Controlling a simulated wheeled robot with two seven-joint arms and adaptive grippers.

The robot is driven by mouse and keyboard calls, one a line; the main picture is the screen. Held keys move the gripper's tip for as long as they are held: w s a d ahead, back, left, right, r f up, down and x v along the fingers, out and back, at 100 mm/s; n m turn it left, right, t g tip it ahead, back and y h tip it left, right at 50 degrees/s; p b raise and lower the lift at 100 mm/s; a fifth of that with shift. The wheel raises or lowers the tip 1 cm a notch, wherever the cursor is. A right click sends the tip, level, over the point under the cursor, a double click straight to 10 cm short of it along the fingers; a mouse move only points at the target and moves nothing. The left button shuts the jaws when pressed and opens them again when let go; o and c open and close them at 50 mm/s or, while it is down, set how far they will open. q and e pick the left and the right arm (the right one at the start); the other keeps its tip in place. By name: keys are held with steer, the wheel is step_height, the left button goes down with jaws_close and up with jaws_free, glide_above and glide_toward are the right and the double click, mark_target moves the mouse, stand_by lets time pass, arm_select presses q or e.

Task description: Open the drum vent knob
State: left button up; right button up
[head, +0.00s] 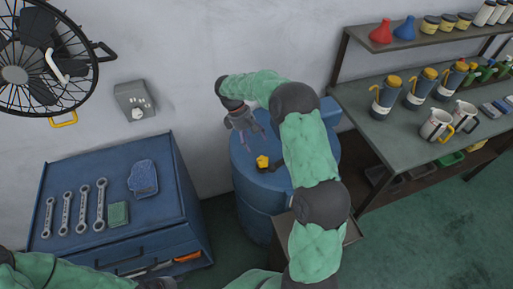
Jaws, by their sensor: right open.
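The blue drum (256,205) stands against the wall in the middle of the head view, partly hidden by my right arm. A yellow knob (262,161) sits on its top, with a dark fitting just right of it. My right gripper (254,139) is open and empty above the drum's back left part, apart from the knob and behind it in the picture. My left arm enters at the bottom left; a dark part at the bottom edge may be my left gripper (156,284), too cut off to read.
A blue tool cabinet (120,240) at left carries several wrenches, a blue cloth (143,178) and a green block (118,214). A wheel (20,75) hangs on the wall. A shelf bench (375,130) with bottles and mugs stands at right. Green floor shows at lower right.

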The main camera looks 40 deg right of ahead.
mark_target(262, 159)
steer(key=shift+w+a+r, duration=0.15)
steer(key=shift+w+r, duration=0.05)
steer(key=shift+r, duration=0.35)
steer(key=s+f+b, duration=0.1)
steer(key=f+b, duration=0.1)
steer(key=f, duration=0.1)
steer(key=s+d+f+m+b, duration=0.1)
steer(key=f+b, duration=0.1)
steer(key=f, duration=0.2)
steer(key=s+d+f+m+b, duration=0.1)
steer(key=f+b, duration=0.1)
steer(key=f, duration=0.2)
steer(key=shift+s+d+y, duration=0.1)
steer(key=shift+s+y, duration=0.15)
steer(key=shift+y, duration=0.15)
steer(key=c, duration=1.1)
